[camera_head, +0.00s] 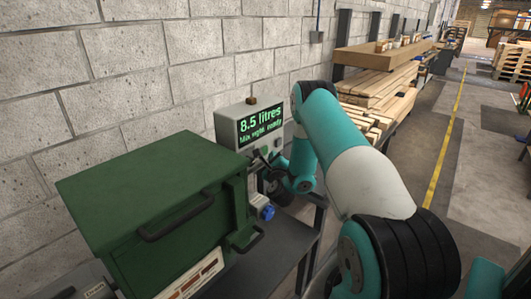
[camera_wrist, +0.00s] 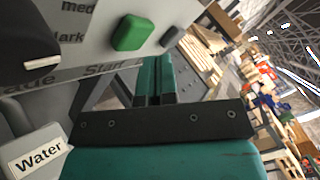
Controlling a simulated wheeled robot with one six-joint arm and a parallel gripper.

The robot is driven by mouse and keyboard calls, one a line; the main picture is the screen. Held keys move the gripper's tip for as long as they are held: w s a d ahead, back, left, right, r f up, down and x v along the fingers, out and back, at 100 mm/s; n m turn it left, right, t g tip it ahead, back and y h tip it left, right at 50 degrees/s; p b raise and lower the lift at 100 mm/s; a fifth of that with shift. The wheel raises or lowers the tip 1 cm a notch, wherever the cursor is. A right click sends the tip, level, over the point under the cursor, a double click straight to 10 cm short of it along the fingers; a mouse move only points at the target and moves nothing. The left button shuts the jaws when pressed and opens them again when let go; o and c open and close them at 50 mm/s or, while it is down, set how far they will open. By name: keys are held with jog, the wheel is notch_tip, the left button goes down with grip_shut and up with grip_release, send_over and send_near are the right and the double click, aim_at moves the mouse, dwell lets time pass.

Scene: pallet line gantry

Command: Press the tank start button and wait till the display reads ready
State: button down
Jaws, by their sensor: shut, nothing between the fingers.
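The control box (camera_head: 225,125) stands behind the green tank (camera_head: 120,190). Its lit display (camera_head: 260,125) shows "8.5 litres" in green, with a smaller second line that is hard to read but seems to end in "ready". In the wrist view a green button (camera_wrist: 132,33) sits on the panel, with the word "Start" printed below it. My gripper (camera_wrist: 155,65) is shut and empty, its teal fingertips just below and to the right of the green button. I cannot tell whether they touch the panel. In the head view my arm hides part of the box's lower front.
A "Water" label (camera_wrist: 38,152) is close by. A blue knob (camera_head: 267,212) is beside the tank. Timber racks (camera_head: 380,90) stand behind my arm.

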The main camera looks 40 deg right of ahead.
jog(key=shift+w+r+p, duration=0.15)
jog(key=shift+w+p, duration=0.15)
jog(key=shift+p, duration=0.35)
jog(key=shift+w+a+p, duration=0.1)
jog(key=shift+w+p, duration=0.55)
jog(key=shift+p, duration=0.1)
dwell(0.4)
jog(key=shift+f, duration=0.2)
jog(key=shift+s+b, duration=0.9)
jog(key=shift+b, duration=0.65)
jog(key=shift+r, duration=0.1)
